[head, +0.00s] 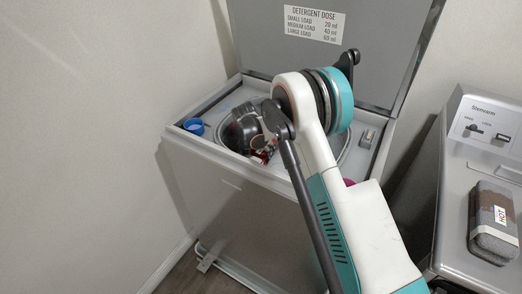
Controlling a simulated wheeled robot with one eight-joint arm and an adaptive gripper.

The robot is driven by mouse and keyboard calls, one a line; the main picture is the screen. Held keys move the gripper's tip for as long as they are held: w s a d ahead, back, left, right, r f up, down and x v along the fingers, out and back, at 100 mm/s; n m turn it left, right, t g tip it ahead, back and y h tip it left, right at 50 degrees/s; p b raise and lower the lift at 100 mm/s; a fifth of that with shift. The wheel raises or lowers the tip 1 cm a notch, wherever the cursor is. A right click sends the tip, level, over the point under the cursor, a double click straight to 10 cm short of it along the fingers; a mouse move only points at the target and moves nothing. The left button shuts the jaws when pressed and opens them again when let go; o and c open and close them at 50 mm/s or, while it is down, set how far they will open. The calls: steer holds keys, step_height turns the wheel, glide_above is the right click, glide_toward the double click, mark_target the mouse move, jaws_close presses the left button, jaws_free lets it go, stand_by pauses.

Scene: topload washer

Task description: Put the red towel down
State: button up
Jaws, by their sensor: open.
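The top-load washer (232,180) stands with its lid (310,62) raised. My arm reaches over its top, and my gripper (262,153) is low at the round tub opening. It is open; its fingertips are mostly hidden by the dark wrist and arm. Small patches of red (267,156) show beside the gripper inside the opening and look like part of the red towel. Most of the towel is hidden, and I cannot tell whether it touches the fingers.
A blue cup (194,126) sits at the washer top's left corner. A magenta thing (349,182) shows partly behind my arm. A detergent dose label (314,23) is on the lid.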

steer(key=p+v, duration=0.2)
steer(key=v, duration=0.7)
steer(key=shift+p, duration=0.3)
steer(key=s+d+r+n, duration=0.1)
steer(key=s+d+r, duration=0.35)
steer(key=r, duration=0.35)
steer(key=s+d+r+n+t+y, duration=0.1)
steer(key=s+d+r, duration=0.2)
steer(key=s+r, duration=0.4)
steer(key=s+d+r+n, duration=0.1)
steer(key=s+d+r, duration=0.3)
steer(key=r, duration=0.4)
steer(key=s+d+r+n+t, duration=0.1)
steer(key=s+d+n, duration=0.1)
steer(key=s, duration=1.1)
steer(key=s+d+r+n+t+y, duration=0.1)
steer(key=s+d, duration=0.4)
steer(key=s, duration=0.8)
steer(key=shift+s+n+t, duration=0.3)
steer(key=shift+s+n, duration=0.05)
steer(key=shift+n, duration=0.05)
steer(key=shift+r, duration=0.1)
steer(key=shift+c, duration=0.4)
